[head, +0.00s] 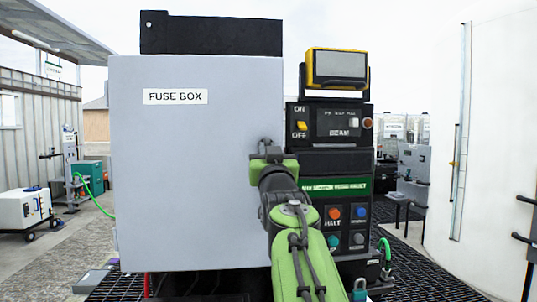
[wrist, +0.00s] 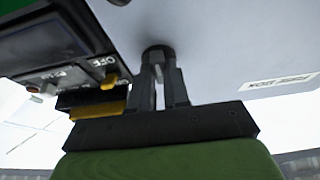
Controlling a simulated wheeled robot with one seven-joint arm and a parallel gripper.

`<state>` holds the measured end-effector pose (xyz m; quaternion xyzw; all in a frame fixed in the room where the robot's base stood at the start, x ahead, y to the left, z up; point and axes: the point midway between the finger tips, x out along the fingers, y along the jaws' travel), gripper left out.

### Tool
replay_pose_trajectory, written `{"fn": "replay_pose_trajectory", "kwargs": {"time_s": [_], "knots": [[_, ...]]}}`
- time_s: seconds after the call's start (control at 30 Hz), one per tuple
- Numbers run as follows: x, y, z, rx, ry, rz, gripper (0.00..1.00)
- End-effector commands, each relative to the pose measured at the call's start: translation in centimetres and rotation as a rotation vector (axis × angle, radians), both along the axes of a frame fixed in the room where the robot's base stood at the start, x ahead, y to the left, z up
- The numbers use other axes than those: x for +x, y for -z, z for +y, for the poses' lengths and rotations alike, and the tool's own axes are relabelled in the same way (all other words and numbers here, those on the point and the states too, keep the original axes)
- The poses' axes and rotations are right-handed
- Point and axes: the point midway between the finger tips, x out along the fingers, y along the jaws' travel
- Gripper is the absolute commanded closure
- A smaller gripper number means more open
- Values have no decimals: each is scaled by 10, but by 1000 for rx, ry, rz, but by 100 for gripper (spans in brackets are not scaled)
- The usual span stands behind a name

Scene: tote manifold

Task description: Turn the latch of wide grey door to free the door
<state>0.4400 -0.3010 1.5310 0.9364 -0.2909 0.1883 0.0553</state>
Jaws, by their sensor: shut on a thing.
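The wide grey door (head: 190,190) carries a "FUSE BOX" label and faces me in the head view. It also fills the upper right of the wrist view (wrist: 225,50). Its latch (wrist: 158,54) is a small dark round knob near the door's right edge in the head view. My gripper (wrist: 161,76) is shut on the latch, with one dark finger on each side of it. In the head view my gripper (head: 268,152) and arm hide most of the latch. The door looks flat against its box; I see no clear gap.
Right of the door stands a black control panel (head: 335,160) with a yellow ON/OFF switch (head: 301,126) and several coloured buttons. A yellow-framed screen (head: 337,66) sits above it. A large white curved wall (head: 490,150) is at far right. Open ground lies left.

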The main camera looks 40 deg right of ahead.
Motion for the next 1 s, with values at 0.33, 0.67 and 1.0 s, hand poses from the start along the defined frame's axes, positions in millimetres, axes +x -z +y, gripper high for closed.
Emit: {"fn": "replay_pose_trajectory", "kwargs": {"time_s": [0.33,0.67,1.0], "knots": [[2,3,-1,15,-2,0,100],[1,2,-1,11,-1,-2,58],[-11,8,8,9,-1,-4,58]]}}
